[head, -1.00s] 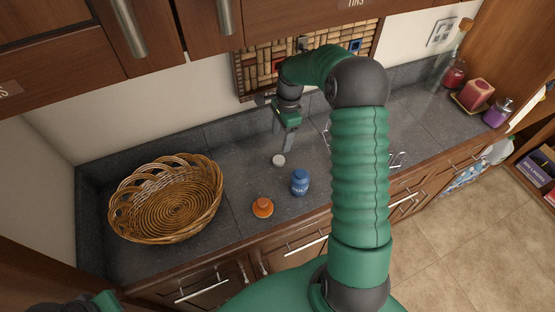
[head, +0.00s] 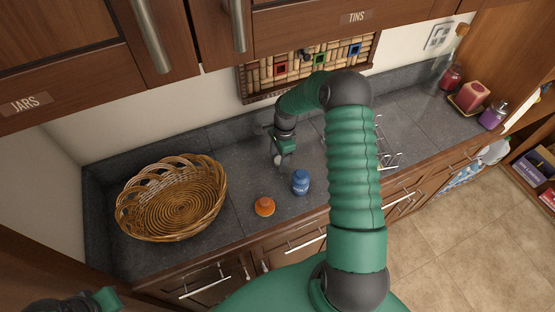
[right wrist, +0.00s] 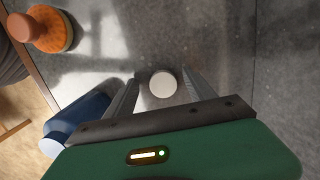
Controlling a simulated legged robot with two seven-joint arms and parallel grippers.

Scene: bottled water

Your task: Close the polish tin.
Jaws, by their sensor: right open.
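The blue polish tin (head: 300,183) stands upright on the dark counter, right of an orange knobbed object. In the right wrist view the tin (right wrist: 78,122) shows at the lower left, outside the fingers. A small white round piece, which looks like a lid (right wrist: 162,84), lies between the fingertips of my right gripper (right wrist: 160,80). The fingers are open on either side of it. In the head view my right gripper (head: 282,160) points down at the counter behind the tin, and its fingers mostly hide the white piece. Only part of my left arm's end shows at the bottom left; its fingers cannot be made out.
The orange knobbed object (head: 264,206) sits near the counter's front edge and also shows in the right wrist view (right wrist: 50,30). A large wicker basket (head: 172,200) stands on the left. A wire rack (head: 388,155) is on the right, partly behind my arm. Cabinets hang above.

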